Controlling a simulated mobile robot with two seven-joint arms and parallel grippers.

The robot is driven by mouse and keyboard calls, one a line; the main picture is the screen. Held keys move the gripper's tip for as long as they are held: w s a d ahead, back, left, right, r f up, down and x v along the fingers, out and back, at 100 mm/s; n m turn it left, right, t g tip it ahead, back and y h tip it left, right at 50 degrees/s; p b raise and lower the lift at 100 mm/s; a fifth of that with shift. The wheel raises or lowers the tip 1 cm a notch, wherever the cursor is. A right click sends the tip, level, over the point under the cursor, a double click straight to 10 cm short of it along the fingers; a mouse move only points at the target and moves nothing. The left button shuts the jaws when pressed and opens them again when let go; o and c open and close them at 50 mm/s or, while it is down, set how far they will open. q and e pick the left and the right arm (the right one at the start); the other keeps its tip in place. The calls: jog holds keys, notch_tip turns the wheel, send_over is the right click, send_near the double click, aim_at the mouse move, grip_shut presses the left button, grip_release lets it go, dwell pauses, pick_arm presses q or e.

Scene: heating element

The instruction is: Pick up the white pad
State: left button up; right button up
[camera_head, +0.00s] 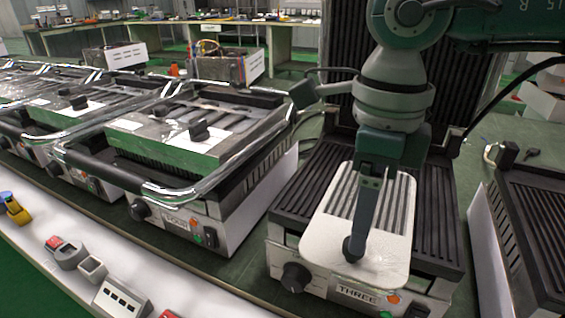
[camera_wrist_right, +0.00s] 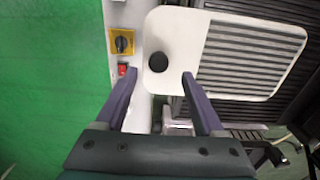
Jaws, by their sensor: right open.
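The white pad (camera_head: 312,231) is a flat plate with rounded corners, a grey striped area and a round black knob (camera_head: 352,248). It lies over the ribbed lower plate of the open grill marked THREE (camera_head: 447,262), its near end at the front edge. In the right wrist view the pad (camera_wrist_right: 175,30) fills the upper middle. My right gripper (camera_wrist_right: 160,75) is open, and the knob (camera_wrist_right: 158,62) shows between and just beyond its fingertips. I cannot tell whether the fingers touch it. In the head view the right gripper (camera_head: 361,228) hides part of the pad. My left gripper is not in view.
Several closed grills with chrome handles (camera_head: 240,149) stand in a row to the left. Another ribbed grill (camera_head: 540,220) stands at the right edge. The raised grill lid (camera_head: 340,50) is behind my right arm. Small switches and parts (camera_head: 68,254) lie on the white front strip.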

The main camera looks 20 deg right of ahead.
jog(key=f, duration=0.5)
jog(key=shift+w+a, duration=0.1)
jog(key=shift+a, duration=0.15)
grip_shut()
dwell(0.5)
